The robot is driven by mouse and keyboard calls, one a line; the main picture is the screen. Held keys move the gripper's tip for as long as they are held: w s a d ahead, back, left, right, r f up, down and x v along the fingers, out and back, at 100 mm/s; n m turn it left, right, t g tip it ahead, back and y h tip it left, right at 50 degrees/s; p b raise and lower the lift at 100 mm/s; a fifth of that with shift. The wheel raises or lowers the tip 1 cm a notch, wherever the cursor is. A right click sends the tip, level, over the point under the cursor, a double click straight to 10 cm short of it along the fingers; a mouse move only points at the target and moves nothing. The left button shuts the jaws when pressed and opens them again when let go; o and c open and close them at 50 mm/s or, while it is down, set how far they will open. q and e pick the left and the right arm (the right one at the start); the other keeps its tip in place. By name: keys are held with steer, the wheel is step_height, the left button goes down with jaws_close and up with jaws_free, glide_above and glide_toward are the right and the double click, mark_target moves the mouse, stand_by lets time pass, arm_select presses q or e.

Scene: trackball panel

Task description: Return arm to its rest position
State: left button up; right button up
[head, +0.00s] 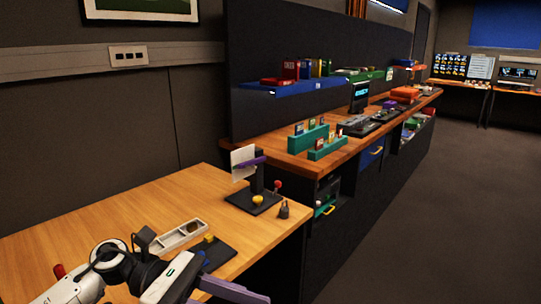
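My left arm comes in at the bottom left over the wooden table (130,212). It is white and black. My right gripper is out of view.
A grey tray (181,236) lies behind my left arm. A red-topped stick (278,187) and a small dark knob (284,210) stand at the table's right edge. A long counter (285,157) with teal racks runs away to the right. Open floor (440,200) lies beyond it.

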arm_select(q)
steer(key=w+d+f+n+t+h+b, duration=0.25)
steer(key=n+t+h, duration=0.25)
steer(key=n+t, duration=0.9)
steer(key=w+a+f+n+t+y, duration=0.1)
steer(key=a+f+n+t+y, duration=0.35)
steer(key=n, duration=0.75)
steer(key=w+a+f+n+t+y, duration=0.1)
steer(key=a+f+n+y, duration=0.1)
steer(key=f+n+y, duration=0.7)
steer(key=s+a+f+n+g+y+b, duration=0.1)
steer(key=s+a+f+n+g+y, duration=0.1)
steer(key=s+f+n, duration=0.6)
steer(key=s+a+f+n+g+y+b, duration=0.1)
steer(key=s+a+f+n+g+y, duration=0.1)
steer(key=s+a+f+n+g, duration=0.3)
steer(key=s+f+n, duration=0.4)
steer(key=f, duration=0.5)
steer(key=shift+a, duration=0.35)
